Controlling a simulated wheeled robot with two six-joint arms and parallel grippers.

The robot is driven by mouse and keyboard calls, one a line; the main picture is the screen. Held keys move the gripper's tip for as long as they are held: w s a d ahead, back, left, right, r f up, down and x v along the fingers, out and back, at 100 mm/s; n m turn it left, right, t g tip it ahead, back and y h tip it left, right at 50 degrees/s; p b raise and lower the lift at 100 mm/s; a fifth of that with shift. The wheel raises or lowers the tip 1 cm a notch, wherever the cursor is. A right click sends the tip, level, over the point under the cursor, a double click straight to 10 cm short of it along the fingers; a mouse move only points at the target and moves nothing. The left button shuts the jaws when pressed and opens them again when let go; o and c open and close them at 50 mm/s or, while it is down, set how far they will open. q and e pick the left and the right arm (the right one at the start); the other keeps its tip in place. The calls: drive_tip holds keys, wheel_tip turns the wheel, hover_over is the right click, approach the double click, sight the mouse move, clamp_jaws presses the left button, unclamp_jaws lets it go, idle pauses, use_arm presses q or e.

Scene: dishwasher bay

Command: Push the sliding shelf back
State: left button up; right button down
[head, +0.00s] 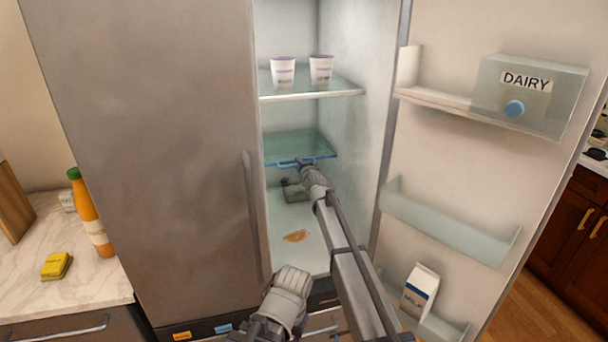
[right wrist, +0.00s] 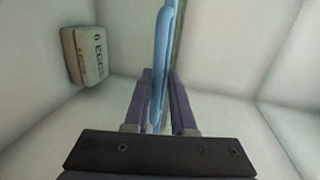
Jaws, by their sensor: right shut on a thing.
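The sliding shelf (head: 300,145) is a greenish glass plate with a blue front bar, in the middle of the open fridge. It sits below a fixed upper shelf. My right gripper (head: 302,165) is inside the fridge at the shelf's front edge. In the right wrist view, the two purple fingers of my right gripper (right wrist: 159,80) are shut on the blue front bar (right wrist: 162,50), which runs between them.
Two white cups (head: 283,71) stand on the upper shelf (head: 312,92). An egg carton (right wrist: 85,55) shows in the right wrist view. An orange spill (head: 296,236) lies on the fridge floor. The open door (head: 450,155) on the right holds a dairy box (head: 530,97) and milk carton (head: 421,288).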

drive_tip(key=shift+x, duration=1.3)
drive_tip(key=shift+r, duration=0.15)
drive_tip(key=c, duration=1.2)
unclamp_jaws()
drive_tip(key=o, duration=0.3)
drive_tip(key=shift+w, duration=0.25)
drive_tip(key=shift+s, duration=0.1)
drive_tip(key=shift+s, duration=0.1)
drive_tip(key=p+v, duration=0.1)
drive_tip(key=v, duration=0.6)
drive_tip(key=shift+s+p, duration=0.25)
drive_tip(key=shift+p, duration=0.1)
